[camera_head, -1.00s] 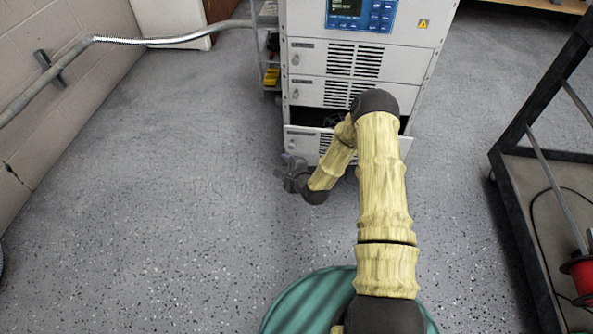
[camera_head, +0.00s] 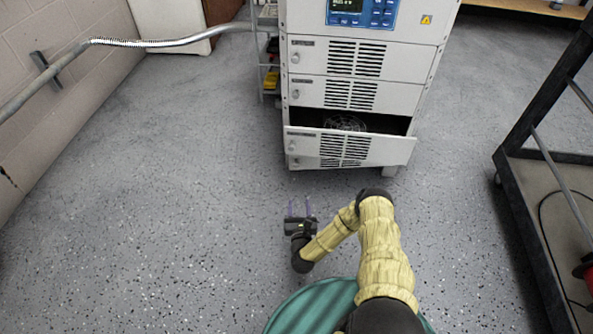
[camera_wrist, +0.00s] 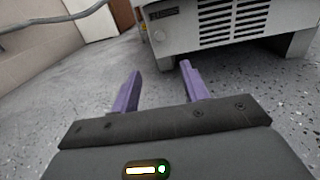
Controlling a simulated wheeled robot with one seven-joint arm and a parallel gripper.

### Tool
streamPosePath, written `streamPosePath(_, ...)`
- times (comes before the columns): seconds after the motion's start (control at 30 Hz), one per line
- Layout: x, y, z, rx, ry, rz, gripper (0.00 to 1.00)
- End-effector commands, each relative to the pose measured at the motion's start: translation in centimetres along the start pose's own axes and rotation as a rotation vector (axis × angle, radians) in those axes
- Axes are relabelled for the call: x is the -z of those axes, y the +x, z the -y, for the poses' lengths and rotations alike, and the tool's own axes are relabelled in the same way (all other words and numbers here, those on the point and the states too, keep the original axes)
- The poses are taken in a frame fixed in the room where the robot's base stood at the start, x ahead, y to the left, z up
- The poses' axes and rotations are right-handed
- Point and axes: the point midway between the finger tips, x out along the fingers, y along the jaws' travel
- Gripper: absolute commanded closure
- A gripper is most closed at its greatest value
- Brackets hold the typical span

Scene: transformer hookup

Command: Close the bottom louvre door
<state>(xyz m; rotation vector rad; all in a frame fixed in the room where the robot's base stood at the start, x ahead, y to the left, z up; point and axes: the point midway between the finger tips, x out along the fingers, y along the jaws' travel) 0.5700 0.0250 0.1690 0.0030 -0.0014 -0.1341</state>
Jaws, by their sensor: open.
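A round latch sits at the door's left side. My gripper (camera_head: 297,207) is open and empty, low over the floor in front of the door and a little to its left, apart from it.
The two louvred panels above, the middle one (camera_head: 345,95) and the top one (camera_head: 350,57), look flush. A blue control panel (camera_head: 362,13) is higher up. A dark-framed cart (camera_head: 545,157) stands at right, a conduit (camera_head: 170,39) runs at left. Floor before the cabinet is clear.

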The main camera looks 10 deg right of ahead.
Motion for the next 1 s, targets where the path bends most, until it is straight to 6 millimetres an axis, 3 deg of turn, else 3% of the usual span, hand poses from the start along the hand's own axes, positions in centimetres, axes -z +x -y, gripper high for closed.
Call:
streamPosePath(0.17, 0.1, 0.4, 0.0, -0.001, -0.002, 0.001, 0.55)
streamPosePath(0.37, 0.2, 2.6, 0.0, -0.001, -0.004, 0.003, 0.55)
streamPosePath(1.0, 0.4, 13.9, -0.1, -0.003, -0.005, 0.004, 0.55)
